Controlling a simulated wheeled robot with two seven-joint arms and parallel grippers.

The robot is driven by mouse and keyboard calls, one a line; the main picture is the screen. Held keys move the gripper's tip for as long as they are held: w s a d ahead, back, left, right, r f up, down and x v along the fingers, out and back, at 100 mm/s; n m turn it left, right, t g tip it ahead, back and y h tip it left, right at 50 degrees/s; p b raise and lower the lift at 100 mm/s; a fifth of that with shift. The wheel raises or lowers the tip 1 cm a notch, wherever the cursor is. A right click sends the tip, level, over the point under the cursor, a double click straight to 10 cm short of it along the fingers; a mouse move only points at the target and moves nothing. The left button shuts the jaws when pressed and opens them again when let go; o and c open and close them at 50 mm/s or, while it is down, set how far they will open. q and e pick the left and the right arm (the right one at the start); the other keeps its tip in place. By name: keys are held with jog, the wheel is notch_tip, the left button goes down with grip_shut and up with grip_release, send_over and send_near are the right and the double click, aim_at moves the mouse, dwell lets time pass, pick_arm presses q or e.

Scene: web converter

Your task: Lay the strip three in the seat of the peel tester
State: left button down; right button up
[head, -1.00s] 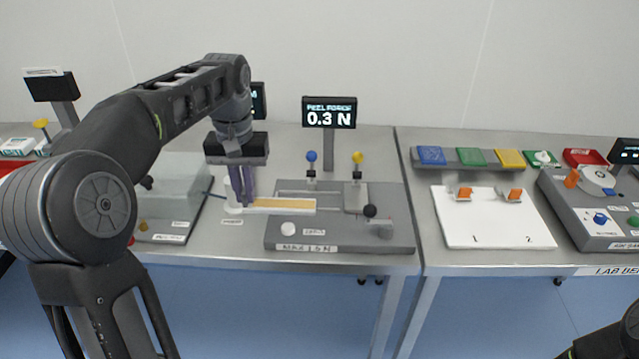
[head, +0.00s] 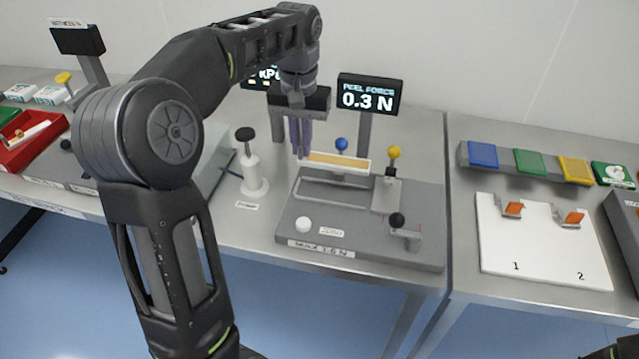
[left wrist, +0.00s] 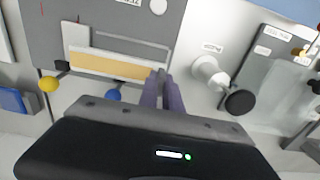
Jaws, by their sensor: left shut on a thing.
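My left gripper (head: 300,155) is shut on the left end of the strip (head: 345,163), a flat white-edged piece with a tan band. The strip is held level above the rear part of the grey peel tester (head: 290,222). It appears raised, apart from the tester. A long recessed seat (head: 335,192) shows in front of and below it. In the left wrist view the fingers (left wrist: 162,80) grip the end of the strip (left wrist: 118,65), which lies roughly parallel to the seat (left wrist: 130,47).
The tester carries a blue knob (head: 342,144), a yellow knob (head: 393,152), a black-knobbed crank (head: 397,220) and a display (head: 370,94) reading 0.3 N. A white post with a black knob (head: 252,172) stands at its left. A white board (head: 540,250) lies right.

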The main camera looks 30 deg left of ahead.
aim_at(302, 161)
pick_arm(q)
notch_tip(302, 161, down, 5)
jog(key=shift+r, duration=0.1)
notch_tip(302, 161, down, 4)
jog(key=shift+r+p, duration=0.2)
jog(key=shift+p, duration=0.25)
jog(key=shift+f, duration=0.1)
jog(key=shift+f, duration=0.1)
jog(key=c, duration=2)
grip_release()
jog(key=shift+f, duration=0.1)
jog(key=o, duration=0.5)
jog(key=shift+c, duration=0.2)
